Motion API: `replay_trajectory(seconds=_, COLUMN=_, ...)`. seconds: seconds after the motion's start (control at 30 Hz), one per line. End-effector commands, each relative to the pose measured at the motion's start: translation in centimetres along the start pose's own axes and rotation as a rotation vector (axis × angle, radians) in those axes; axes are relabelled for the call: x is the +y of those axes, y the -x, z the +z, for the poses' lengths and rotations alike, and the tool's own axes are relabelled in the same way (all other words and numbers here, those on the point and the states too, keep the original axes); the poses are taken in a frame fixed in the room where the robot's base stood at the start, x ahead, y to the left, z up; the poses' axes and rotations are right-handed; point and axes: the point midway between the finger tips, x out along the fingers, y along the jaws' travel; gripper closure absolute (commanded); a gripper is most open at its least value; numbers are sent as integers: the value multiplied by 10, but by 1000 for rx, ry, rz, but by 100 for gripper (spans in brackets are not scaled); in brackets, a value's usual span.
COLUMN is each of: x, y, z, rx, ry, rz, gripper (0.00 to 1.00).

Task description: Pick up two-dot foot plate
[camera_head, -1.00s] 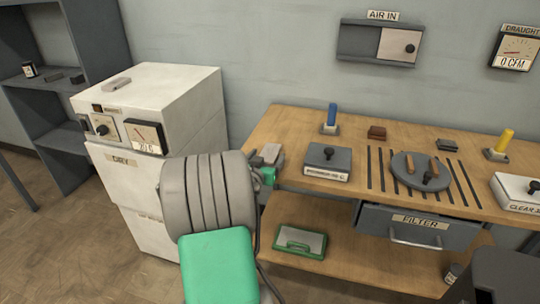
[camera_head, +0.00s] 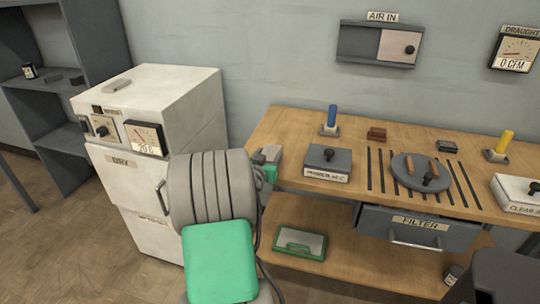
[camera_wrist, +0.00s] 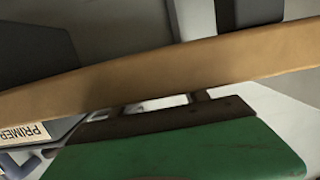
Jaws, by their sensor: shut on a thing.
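My gripper (camera_head: 268,163) is beyond my arm, at the left end of the bench. It is shut on a small greyish plate (camera_head: 272,153), which I take to be the two-dot foot plate. The plate is partly hidden by my wrist, and no dots show on it. In the wrist view a green slab with a dark edge (camera_wrist: 180,145) fills the lower part. I cannot tell whether any of the held plate shows there.
The wooden bench (camera_head: 285,128) carries a primer box (camera_head: 327,160), a round grey plate (camera_head: 418,172) and handled tools. A green-rimmed tray (camera_head: 300,242) lies on the lower shelf. A white cabinet (camera_head: 185,105) stands left, with a light bar (camera_head: 116,86) on top.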

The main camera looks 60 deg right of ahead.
Motion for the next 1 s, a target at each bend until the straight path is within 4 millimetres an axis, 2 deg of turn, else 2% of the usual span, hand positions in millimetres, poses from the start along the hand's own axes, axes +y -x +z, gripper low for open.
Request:
replay_trajectory(seconds=0.07, x=0, y=0, z=0, rx=0, ry=0, rz=0, gripper=80)
replay_trajectory(seconds=0.3, x=0, y=0, z=0, rx=0, ry=0, rz=-1, gripper=100)
replay_trajectory(seconds=0.67, x=0, y=1, z=-7, rx=4, ry=-1, rz=-1, gripper=100)
replay_trajectory(seconds=0.87, x=0, y=5, z=-37, rx=8, ry=-4, rz=0, gripper=100)
replay_trajectory(seconds=1.0, x=14, y=36, z=-69, rx=10, ry=-5, rz=0, gripper=100)
